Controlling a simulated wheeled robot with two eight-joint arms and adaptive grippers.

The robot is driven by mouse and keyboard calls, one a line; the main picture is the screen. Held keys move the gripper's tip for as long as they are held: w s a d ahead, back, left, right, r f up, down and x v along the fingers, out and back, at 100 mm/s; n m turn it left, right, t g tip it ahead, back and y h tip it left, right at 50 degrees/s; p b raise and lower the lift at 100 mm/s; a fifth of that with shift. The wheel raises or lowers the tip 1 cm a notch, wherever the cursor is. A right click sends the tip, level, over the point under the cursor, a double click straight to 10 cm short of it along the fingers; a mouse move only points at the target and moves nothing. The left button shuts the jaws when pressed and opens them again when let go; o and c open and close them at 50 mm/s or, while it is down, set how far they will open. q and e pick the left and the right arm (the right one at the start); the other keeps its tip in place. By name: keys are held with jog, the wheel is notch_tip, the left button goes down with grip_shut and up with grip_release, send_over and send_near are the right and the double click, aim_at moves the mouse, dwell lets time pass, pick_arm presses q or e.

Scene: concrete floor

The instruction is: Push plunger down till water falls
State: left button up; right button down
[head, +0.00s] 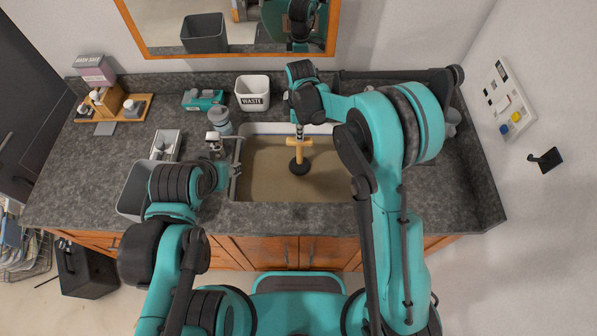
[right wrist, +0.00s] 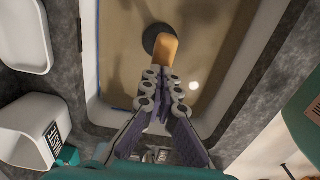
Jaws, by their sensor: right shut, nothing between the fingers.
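Brownish water (head: 325,175) fills the sink. My right gripper (head: 299,131) is shut and empty, just behind and above the handle. In the right wrist view the closed fingertips (right wrist: 164,78) meet at the near end of the wooden handle (right wrist: 167,48), with the black cup (right wrist: 154,36) beyond. I cannot tell whether they touch it.
A white waste bin (head: 252,94) stands behind the sink. A grey bottle (head: 219,121) stands near its back left corner. A grey bin (head: 133,190) is left of my left arm. A mirror (head: 165,35) hangs behind. The counter (head: 85,175) is clear at far left.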

jog(key=shift+f+b, duration=0.4)
jog(key=shift+f, duration=0.2)
jog(key=shift+r, duration=0.1)
jog(key=shift+r+p, duration=1.6)
jog(key=shift+r, duration=1)
jog(key=shift+r, duration=0.15)
notch_tip(320, 180, up, 6)
jog(key=p, duration=0.3)
